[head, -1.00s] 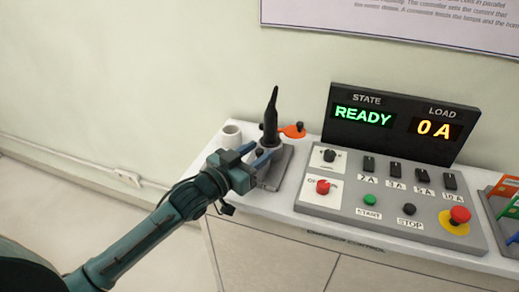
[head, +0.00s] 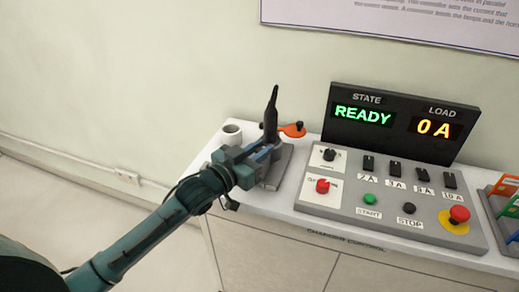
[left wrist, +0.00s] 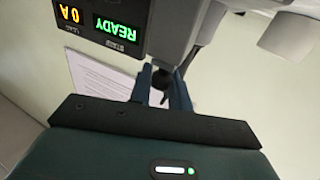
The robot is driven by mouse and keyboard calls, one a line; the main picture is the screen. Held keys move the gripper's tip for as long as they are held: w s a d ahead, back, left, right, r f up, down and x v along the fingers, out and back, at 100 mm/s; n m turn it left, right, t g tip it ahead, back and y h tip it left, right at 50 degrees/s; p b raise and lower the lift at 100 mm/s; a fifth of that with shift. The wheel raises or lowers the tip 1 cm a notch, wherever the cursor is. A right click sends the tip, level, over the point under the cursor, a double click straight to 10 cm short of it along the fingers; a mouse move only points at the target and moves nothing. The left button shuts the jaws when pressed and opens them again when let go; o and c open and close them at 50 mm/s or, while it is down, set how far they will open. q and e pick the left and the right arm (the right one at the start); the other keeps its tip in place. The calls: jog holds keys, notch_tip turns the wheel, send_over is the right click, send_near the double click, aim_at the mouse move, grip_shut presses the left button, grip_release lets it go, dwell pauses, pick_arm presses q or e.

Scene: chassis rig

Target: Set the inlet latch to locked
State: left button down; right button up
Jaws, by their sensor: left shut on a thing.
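The inlet is a grey block (head: 283,165) on the white bench, with a tall black handle-like piece (head: 271,112) standing upright on it. An orange lever (head: 289,130) with a black knob sticks out to the right behind the block. My left gripper (head: 266,152) is at the front left of the block. In the left wrist view its two blue fingers (left wrist: 164,82) are shut on a small black knob (left wrist: 161,78) close to the block. The fingers hide most of this knob, and I cannot tell whether it belongs to the latch. My right gripper is not in view.
A white cup (head: 231,134) stands just left of the inlet. A grey control panel (head: 390,205) with knobs and buttons lies to the right, below a display (head: 400,122) reading READY and 0 A. Colored pieces (head: 508,205) stand at the far right edge.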

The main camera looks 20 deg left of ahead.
pick_arm(q)
jog(key=shift+w, duration=1.25)
jog(key=c, duration=1.8)
grip_release()
jog(key=shift+r, duration=0.1)
jog(key=o, duration=0.5)
jog(key=shift+w, duration=0.1)
jog(key=shift+c, duration=0.2)
